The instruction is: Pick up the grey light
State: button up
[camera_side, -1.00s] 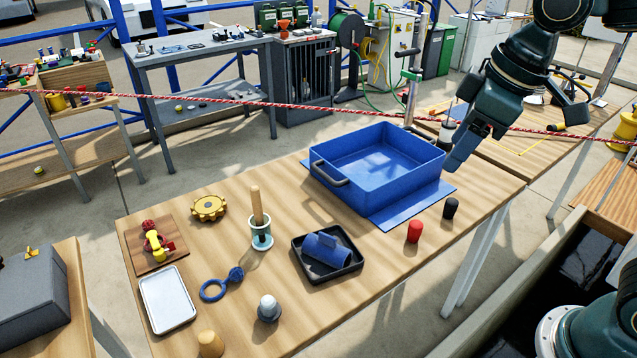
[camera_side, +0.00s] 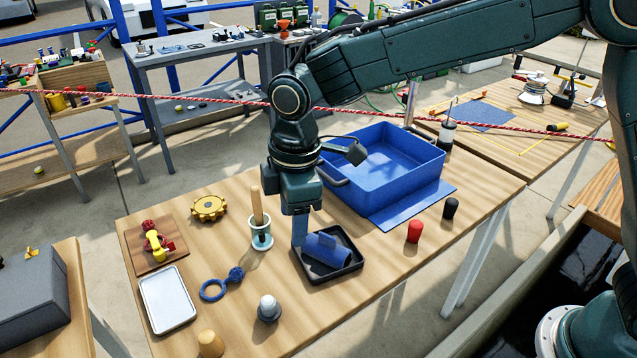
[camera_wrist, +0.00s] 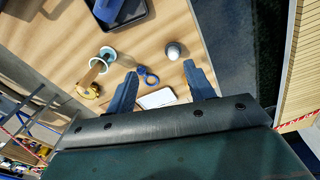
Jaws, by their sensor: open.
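The grey light (camera_side: 269,309), a small grey base with a white dome on top, stands upright near the table's front edge in the side view. It also shows in the wrist view (camera_wrist: 173,50), in line with the space between the fingers but beyond their tips. My gripper (camera_side: 301,236) points down by the left edge of the black tray, above and to the right of the light in the side view. The fingers are spread and empty in the wrist view (camera_wrist: 160,70). Nothing hides the light.
A black tray (camera_side: 327,278) holding a blue cylindrical part (camera_side: 327,249) is close beside my gripper. A blue ring tool (camera_side: 213,290), a white tray (camera_side: 167,300), a wooden peg (camera_side: 210,344) and a cup with a wooden handle (camera_side: 262,240) surround the light. A blue bin (camera_side: 400,185) stands behind.

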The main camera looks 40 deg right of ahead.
aim_at(268, 298)
jog(key=shift+w+a+f+n+g, duration=0.1)
jog(key=shift+a+f+n, duration=0.65)
jog(key=shift+f, duration=1.8)
jog(key=shift+s+a+f+n+g, duration=0.1)
jog(key=shift+a+f, duration=1.3)
jog(key=shift+f, duration=1.1)
jog(key=shift+w+a+f+n+g, duration=0.1)
jog(key=shift+a+f+n, duration=0.65)
jog(key=shift+f, duration=1.8)
jog(key=shift+a+f+m, duration=0.15)
jog(key=shift+a+m, duration=0.1)
jog(key=shift+m, duration=0.05)
jog(key=shift+w+f, duration=0.1)
jog(key=shift+f, duration=2.35)
jog(key=shift+c, duration=0.4)
jog(key=c, duration=0.7)
